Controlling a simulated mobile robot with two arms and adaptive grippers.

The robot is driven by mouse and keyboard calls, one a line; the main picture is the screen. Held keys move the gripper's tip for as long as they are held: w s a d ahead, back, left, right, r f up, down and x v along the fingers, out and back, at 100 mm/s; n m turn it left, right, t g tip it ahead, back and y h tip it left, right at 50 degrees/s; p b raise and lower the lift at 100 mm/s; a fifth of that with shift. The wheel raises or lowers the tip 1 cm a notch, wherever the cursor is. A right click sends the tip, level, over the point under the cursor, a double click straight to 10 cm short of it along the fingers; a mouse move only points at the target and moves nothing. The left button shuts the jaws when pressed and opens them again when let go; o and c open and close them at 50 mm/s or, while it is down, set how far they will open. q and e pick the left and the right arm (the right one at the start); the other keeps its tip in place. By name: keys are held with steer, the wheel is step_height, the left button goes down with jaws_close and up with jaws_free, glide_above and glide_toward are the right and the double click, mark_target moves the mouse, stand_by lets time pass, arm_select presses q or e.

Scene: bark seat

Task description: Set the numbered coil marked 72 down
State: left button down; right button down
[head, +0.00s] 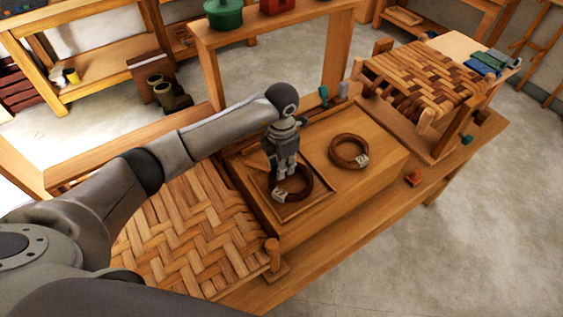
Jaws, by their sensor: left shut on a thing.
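My left gripper (281,176) points down and is shut on a dark brown coil (304,188) with a small pale tag. The gripper hides part of this coil's left and back side. The coil is in or just above a shallow square wooden tray (288,214); I cannot tell whether it touches the bottom. A second brown coil (335,158) with a pale tag lies flat on the wooden board to the right, apart from the gripper. The numbers on both tags are too small to read. My right gripper is not in view.
A woven bark seat (190,235) lies left of the board, and another woven seat (425,72) stands at the back right. A shelf with a green pot (224,15) stands behind.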

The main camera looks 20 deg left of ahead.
arm_select(q)
steer(key=shift+f, duration=0.25)
steer(key=c, duration=1.2)
jaws_free()
steer(key=shift+r, duration=0.1)
steer(key=shift+r, duration=0.45)
step_height(320, 180, up, 12)
steer(key=b, duration=0.4)
steer(key=shift+f, duration=0.25)
